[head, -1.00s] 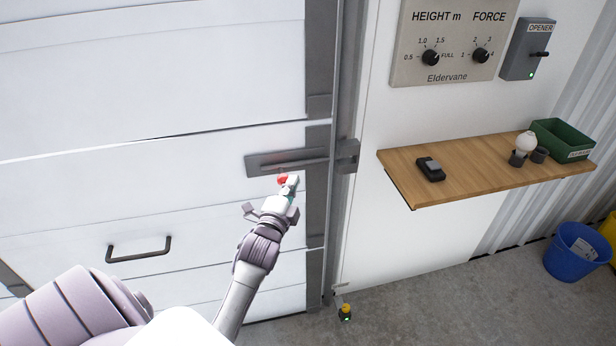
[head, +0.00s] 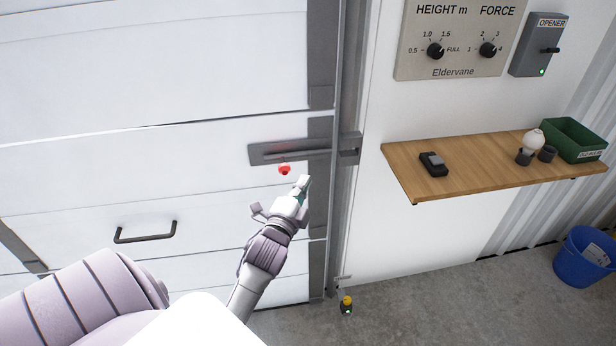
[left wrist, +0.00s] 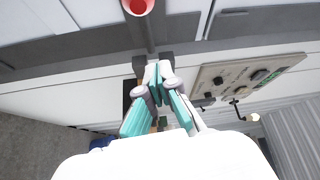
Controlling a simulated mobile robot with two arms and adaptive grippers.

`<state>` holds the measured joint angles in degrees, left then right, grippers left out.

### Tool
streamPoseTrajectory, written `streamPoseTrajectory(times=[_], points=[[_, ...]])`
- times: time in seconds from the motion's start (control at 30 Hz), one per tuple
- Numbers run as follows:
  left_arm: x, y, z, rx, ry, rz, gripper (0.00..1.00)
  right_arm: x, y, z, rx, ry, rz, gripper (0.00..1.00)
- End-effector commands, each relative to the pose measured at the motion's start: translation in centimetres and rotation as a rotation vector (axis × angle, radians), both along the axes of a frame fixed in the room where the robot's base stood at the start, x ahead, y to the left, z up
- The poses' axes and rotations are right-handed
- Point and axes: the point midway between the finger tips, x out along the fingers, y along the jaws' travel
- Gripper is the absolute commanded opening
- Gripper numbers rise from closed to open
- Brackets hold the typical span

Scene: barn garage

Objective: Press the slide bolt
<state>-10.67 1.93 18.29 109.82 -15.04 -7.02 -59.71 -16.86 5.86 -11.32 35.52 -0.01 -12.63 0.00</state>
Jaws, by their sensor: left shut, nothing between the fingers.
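The slide bolt (head: 300,150) is a grey plate and bar on the white garage door, reaching to a bracket on the door frame. Its red knob (head: 284,170) hangs just below the plate. In the left wrist view the red knob (left wrist: 138,6) is at the top edge, apart from the fingers. My left gripper (head: 302,186) is shut and empty, below and right of the knob, in front of the door's edge strip. It also shows in the left wrist view (left wrist: 158,72), its fingertips near the grey bolt bar. My right gripper is not in view.
A door handle (head: 146,232) is lower left. On the right wall are a control panel (head: 455,62), an opener box (head: 538,58) and a wooden shelf (head: 480,165) with a black remote (head: 433,164) and a green bin (head: 575,140). A small sensor (head: 346,305) stands by the door post.

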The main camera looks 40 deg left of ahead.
Motion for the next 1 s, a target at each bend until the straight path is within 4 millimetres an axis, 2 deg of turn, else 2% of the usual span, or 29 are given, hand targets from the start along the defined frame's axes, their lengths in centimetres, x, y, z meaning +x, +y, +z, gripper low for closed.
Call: streamPoseTrajectory(times=[0.03,0.13,0.33,0.6,1.0], points=[[-1.1,-0.3,-0.4,0.000,0.003,0.001,0.00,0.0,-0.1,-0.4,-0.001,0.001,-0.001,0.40],[-2.8,-0.9,-0.5,0.000,0.002,0.001,0.00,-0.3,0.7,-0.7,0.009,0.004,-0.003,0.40],[-4.7,-1.6,-0.4,0.000,0.000,0.000,0.00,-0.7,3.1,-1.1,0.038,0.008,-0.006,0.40],[-5.0,-1.8,-0.3,0.000,-0.001,0.000,0.00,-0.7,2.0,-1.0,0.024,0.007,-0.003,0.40],[-4.9,-1.8,-0.4,-0.002,0.001,-0.001,0.00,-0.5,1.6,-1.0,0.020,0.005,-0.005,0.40]])
